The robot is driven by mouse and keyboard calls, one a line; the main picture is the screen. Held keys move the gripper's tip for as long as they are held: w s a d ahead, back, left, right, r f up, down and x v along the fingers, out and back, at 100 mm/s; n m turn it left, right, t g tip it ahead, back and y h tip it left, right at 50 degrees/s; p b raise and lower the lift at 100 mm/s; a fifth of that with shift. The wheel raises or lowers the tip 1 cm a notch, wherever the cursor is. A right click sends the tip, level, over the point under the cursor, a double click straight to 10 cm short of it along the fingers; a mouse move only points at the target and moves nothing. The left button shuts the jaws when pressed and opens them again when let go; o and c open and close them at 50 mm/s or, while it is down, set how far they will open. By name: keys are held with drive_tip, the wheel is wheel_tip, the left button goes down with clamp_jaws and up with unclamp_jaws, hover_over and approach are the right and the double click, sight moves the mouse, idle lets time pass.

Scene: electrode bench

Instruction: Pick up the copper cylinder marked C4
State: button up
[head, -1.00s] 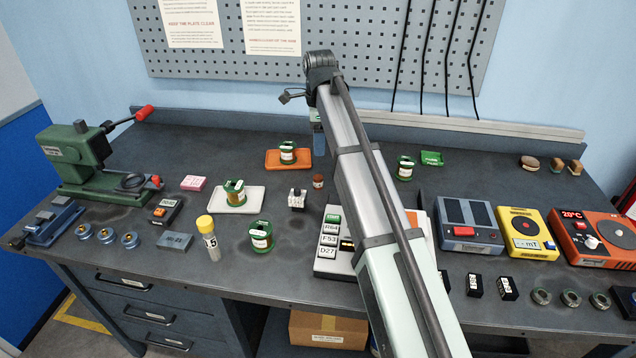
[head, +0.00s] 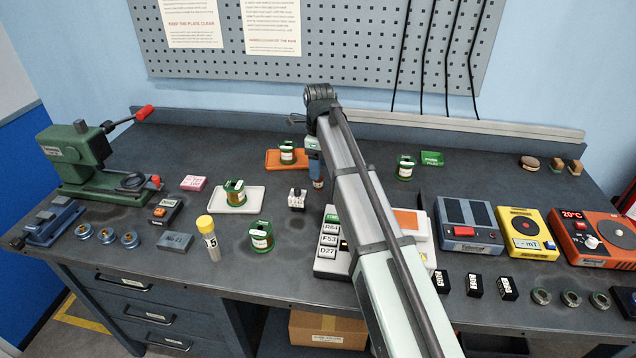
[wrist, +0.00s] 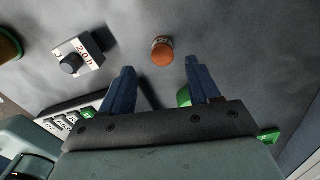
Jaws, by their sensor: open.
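A small copper-brown cylinder (head: 318,184) stands on the dark bench, mostly hidden by my gripper (head: 315,158) in the head view. In the wrist view the copper cylinder (wrist: 162,52) shows its round orange-brown top and part of its side; I cannot read any mark on it. My gripper (wrist: 160,76) is open and empty, pointing down. The cylinder lies between the lines of the two blue fingers, slightly beyond their tips in the picture, and apart from both.
A white block with a dark knob (head: 297,198) stands just left of the cylinder. A labelled keypad box (head: 328,262) lies in front. Green-topped labelled pots stand around, one on an orange tray (head: 272,166), one on a white tray (head: 253,201).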

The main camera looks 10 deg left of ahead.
sight(318, 182)
drive_tip(key=shift+w+a+f, duration=0.1)
drive_tip(key=shift+w+f, duration=0.05)
drive_tip(key=shift+f, duration=1.3)
drive_tip(key=shift+w+a+f, duration=0.1)
drive_tip(key=shift+f, duration=1.35)
clamp_jaws()
